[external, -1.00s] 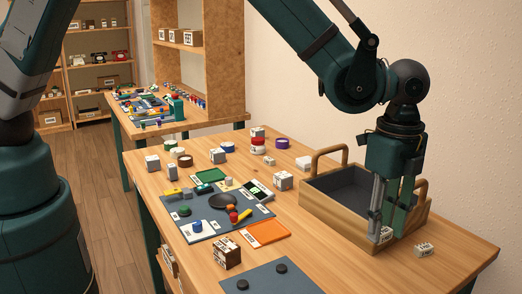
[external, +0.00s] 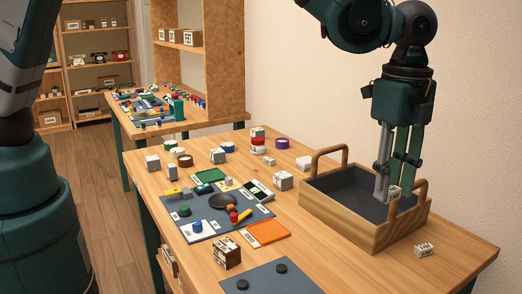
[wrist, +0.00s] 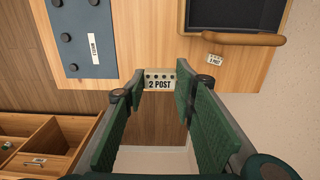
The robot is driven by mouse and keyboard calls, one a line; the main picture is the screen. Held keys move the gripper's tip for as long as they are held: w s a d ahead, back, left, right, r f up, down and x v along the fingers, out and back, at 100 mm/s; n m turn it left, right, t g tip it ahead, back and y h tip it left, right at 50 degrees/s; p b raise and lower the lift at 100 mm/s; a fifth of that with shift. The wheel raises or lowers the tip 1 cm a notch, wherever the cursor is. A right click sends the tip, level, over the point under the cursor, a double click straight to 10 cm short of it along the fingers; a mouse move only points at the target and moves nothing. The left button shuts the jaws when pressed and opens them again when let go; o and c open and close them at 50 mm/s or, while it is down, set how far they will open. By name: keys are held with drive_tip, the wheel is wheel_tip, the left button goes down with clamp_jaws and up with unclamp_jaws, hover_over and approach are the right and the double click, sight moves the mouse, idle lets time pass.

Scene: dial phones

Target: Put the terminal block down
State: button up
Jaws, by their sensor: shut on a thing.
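My gripper (external: 396,178) is shut on a small pale terminal block (external: 393,192), held up in the air between the fingertips. In the wrist view the block (wrist: 159,83) shows a "2 POST" label and a row of dark holes along its top. A second small pale block (external: 424,249) sits on the table at the right, beside the tray; it also shows in the wrist view (wrist: 214,60). In the external view the held block overlaps the wooden tray (external: 375,236) near its right handle, while in the wrist view it appears outside the tray.
The tray has a dark grey inside, empty where visible, and two raised handles. A dark mat (external: 270,276) with round black knobs lies at the front edge. Another grey mat (external: 176,209) holds several small items. Bare wood lies between the front mat and the tray.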

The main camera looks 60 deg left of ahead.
wheel_tip(320, 180, up, 3)
drive_tip(key=shift+f, duration=0.1)
drive_tip(key=w+a+b, duration=0.3)
drive_tip(key=w+a, duration=1.4)
hover_over(371, 215)
wheel_tip(371, 215, down, 10)
drive_tip(key=shift+a+f, duration=0.1)
drive_tip(key=shift+f, duration=0.5)
drive_tip(key=shift+f, duration=0.1)
drive_tip(key=shift+f, duration=3)
drive_tip(key=shift+f, duration=1.9)
drive_tip(key=shift+f, duration=0.15)
